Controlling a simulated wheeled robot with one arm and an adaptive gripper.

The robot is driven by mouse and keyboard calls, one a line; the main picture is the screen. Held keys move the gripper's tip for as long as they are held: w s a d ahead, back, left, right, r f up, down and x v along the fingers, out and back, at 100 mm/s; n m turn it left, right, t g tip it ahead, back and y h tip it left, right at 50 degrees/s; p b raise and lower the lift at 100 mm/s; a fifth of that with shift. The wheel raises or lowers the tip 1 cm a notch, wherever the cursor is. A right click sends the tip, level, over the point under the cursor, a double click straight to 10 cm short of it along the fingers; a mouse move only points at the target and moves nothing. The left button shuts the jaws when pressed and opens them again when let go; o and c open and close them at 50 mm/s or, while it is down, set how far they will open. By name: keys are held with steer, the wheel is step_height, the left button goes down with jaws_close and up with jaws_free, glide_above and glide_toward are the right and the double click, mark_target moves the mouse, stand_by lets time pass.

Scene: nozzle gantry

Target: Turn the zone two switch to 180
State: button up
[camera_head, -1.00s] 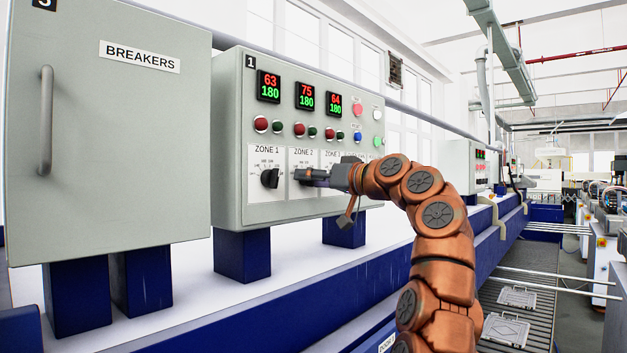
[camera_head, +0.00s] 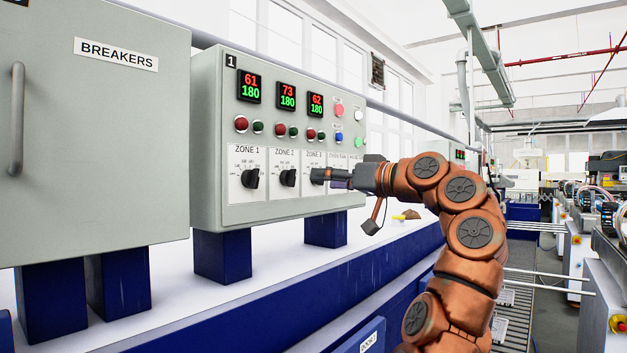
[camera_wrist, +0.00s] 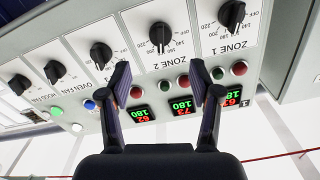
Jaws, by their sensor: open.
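The zone two switch (camera_head: 288,177) is a black knob on a white plate labelled ZONE 2, in the middle of the head view. It also shows in the wrist view (camera_wrist: 160,35), upside down, with numbers around it. Its exact setting is too small to read. My gripper (camera_head: 318,176) is open and empty, to the right of this knob in the head view, and hides the ZONE 3 knob there. In the wrist view my gripper (camera_wrist: 160,76) has its fingertips apart on either side, with the ZONE 2 knob between and beyond them, not touched.
The ZONE 1 knob (camera_head: 250,179) is left of ZONE 2. The ZONE 3 knob (camera_wrist: 101,55) shows in the wrist view. The grey control box (camera_head: 209,140) has displays reading 61, 73 and 62 over 180. A BREAKERS cabinet (camera_head: 100,130) stands to the left.

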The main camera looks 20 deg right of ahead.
steer(key=shift+v, duration=1)
steer(key=shift+a, duration=0.1)
steer(key=s+a+f+m+g+y, duration=0.1)
steer(key=a+f+g, duration=0.25)
steer(key=a, duration=0.25)
steer(key=s+a+f+g, duration=0.1)
steer(key=a+f+g, duration=0.2)
steer(key=a+f, duration=0.3)
steer(key=s+a+f+g+h, duration=0.35)
steer(key=s+a+f, duration=0.35)
steer(key=s+f, duration=0.45)
steer(key=s+d+f+m+g+h, duration=0.1)
steer(key=s+d+f+g+h, duration=0.2)
steer(key=s+f, duration=1.2)
steer(key=s+d+f+m+g+h, duration=0.2)
steer(key=s+d+f+h, duration=0.3)
steer(key=s+d+f, duration=0.4)
steer(key=s+f+g, duration=0.1)
steer(key=s+f, duration=0.5)
steer(key=shift+s+d+f, duration=0.2)
steer(key=shift+s+f, duration=0.1)
steer(key=shift+s, duration=0.1)
